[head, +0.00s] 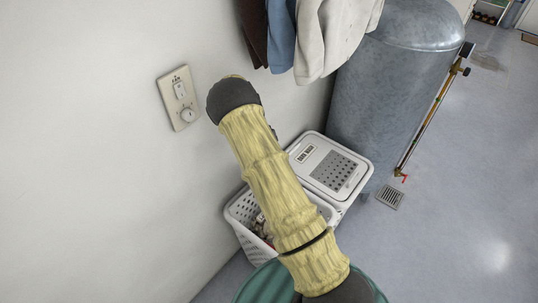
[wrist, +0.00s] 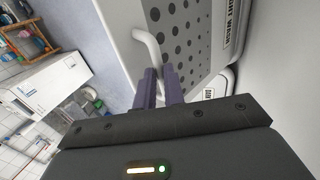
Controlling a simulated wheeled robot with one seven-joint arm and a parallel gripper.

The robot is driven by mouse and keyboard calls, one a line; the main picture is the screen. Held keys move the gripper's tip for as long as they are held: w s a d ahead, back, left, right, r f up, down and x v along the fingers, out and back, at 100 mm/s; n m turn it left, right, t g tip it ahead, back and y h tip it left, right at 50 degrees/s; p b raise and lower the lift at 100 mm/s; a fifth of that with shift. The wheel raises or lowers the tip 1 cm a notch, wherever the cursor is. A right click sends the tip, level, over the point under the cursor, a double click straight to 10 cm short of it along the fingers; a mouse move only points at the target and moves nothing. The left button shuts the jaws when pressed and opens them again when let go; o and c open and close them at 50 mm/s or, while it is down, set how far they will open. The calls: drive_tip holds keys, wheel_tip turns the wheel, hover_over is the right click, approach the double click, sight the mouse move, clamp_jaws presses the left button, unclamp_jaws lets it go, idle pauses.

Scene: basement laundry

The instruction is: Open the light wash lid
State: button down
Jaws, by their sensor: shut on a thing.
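In the wrist view a white lid (wrist: 190,40) with a panel of dark round holes carries a "LIGHT WASH" label. A white curved handle (wrist: 148,45) stands out from it. My gripper (wrist: 160,72) is shut on this handle, whose lower end runs in between the two dark fingers. In the head view my arm hides the gripper and handle. A white laundry hamper there has a perforated lid (head: 327,165) lying flat on its right part. Its left part, a slatted basket (head: 240,213), is open on top and shows some contents. How far the gripped lid is raised cannot be told.
A wall with a switch plate (head: 179,97) stands at the left. Clothes (head: 325,35) hang above the hamper. A large grey tank (head: 390,90) stands behind it on the right, beside a pipe (head: 432,115). A floor drain (head: 390,196) lies in open floor at the right.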

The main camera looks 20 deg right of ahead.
drive_tip(key=shift+a+f, duration=0.35)
drive_tip(key=shift+f, duration=0.1)
drive_tip(key=c, duration=1.6)
unclamp_jaws()
drive_tip(key=shift+w, duration=0.1)
drive_tip(key=shift+o, duration=0.6)
drive_tip(key=shift+w+f, duration=0.15)
drive_tip(key=shift+d, duration=0.1)
drive_tip(key=shift+r, duration=0.2)
drive_tip(key=b+v, duration=0.1)
drive_tip(key=v, duration=0.6)
drive_tip(key=shift+r+b, duration=0.2)
drive_tip(key=shift+b, duration=0.15)
